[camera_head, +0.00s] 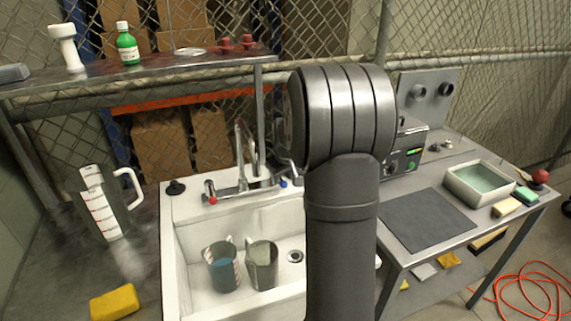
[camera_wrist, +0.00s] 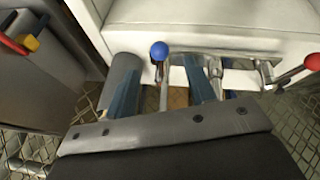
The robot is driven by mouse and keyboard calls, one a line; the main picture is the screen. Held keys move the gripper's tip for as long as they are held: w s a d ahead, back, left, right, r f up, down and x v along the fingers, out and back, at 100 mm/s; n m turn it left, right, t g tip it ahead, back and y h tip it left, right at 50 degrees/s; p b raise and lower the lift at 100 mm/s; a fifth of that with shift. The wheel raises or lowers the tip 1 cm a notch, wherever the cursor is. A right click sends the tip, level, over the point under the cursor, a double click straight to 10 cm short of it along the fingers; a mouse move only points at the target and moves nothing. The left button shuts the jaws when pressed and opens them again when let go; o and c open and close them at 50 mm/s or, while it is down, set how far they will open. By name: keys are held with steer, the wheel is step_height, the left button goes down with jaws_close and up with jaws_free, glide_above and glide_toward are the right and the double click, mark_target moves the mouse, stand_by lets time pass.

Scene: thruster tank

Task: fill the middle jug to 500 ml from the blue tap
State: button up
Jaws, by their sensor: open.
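The tap's blue-knobbed lever (camera_head: 283,183) is at the right of the sink faucet, beside my arm. In the wrist view the blue knob (camera_wrist: 159,51) and its lever lie between the fingers of my gripper (camera_wrist: 163,88). The fingers are open, one on each side; I cannot tell whether either touches the lever. Two jugs stand upright in the sink: one with bluish contents (camera_head: 222,270) and a greyer one (camera_head: 262,268) to its right. A larger jug with red markings (camera_head: 100,208) stands on the counter at left. Fill levels are unreadable. My arm hides the gripper in the head view.
A red-knobbed lever (camera_head: 212,200) is at the faucet's left; it also shows in the wrist view (camera_wrist: 312,62). The white sink (camera_head: 172,270) has a drain at right. A yellow sponge (camera_head: 115,302) lies at left. A shelf (camera_head: 150,71) with a green bottle (camera_head: 127,47) runs behind.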

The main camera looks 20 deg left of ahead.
mark_target(284, 182)
steer(key=x, duration=0.6)
steer(key=shift+r, duration=0.1)
steer(key=c, duration=1.1)
